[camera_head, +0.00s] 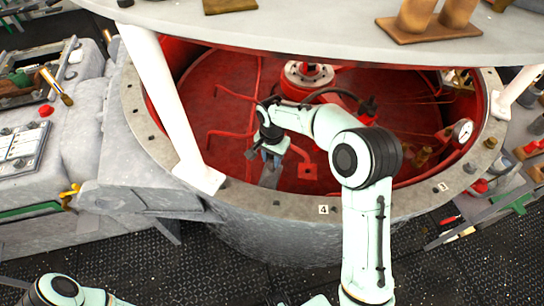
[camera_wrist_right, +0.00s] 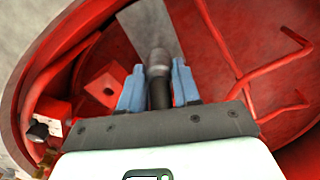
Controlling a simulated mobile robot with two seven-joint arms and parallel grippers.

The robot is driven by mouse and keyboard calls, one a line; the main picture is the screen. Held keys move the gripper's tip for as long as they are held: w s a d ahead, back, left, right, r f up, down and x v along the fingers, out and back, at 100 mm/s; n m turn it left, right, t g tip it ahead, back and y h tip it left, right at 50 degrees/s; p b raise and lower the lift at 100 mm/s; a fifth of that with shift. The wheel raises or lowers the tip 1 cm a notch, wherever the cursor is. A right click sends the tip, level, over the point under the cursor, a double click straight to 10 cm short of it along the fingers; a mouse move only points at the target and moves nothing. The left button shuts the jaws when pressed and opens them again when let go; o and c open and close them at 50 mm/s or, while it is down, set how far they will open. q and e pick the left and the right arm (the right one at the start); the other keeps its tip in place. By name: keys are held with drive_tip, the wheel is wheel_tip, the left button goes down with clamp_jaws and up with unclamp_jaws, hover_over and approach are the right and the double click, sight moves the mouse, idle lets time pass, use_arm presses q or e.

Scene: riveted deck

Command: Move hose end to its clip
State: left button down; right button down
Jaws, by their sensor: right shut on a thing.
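My right gripper (camera_head: 266,153) reaches into the round red pit (camera_head: 215,100). The clip is not clearly visible. My left gripper is out of view; only part of that arm shows at bottom left.
A red square tab (camera_head: 307,171) and bent red pipes (camera_head: 228,134) lie close to the right gripper. A white post (camera_head: 170,100) stands left of it. A pale rim (camera_head: 285,205) surrounds the pit, with a gauge (camera_head: 462,131) at right. A grey shelf (camera_head: 330,38) overhangs the back.

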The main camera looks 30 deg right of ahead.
drive_tip(key=shift+f+b, duration=0.4)
drive_tip(key=shift+f, duration=0.45)
idle(0.6)
drive_tip(key=c, duration=0.7)
unclamp_jaws()
wheel_tip(320, 180, up, 14)
drive_tip(key=shift+f+p, duration=0.25)
drive_tip(key=shift+p, duration=0.45)
drive_tip(key=shift+f, duration=0.1)
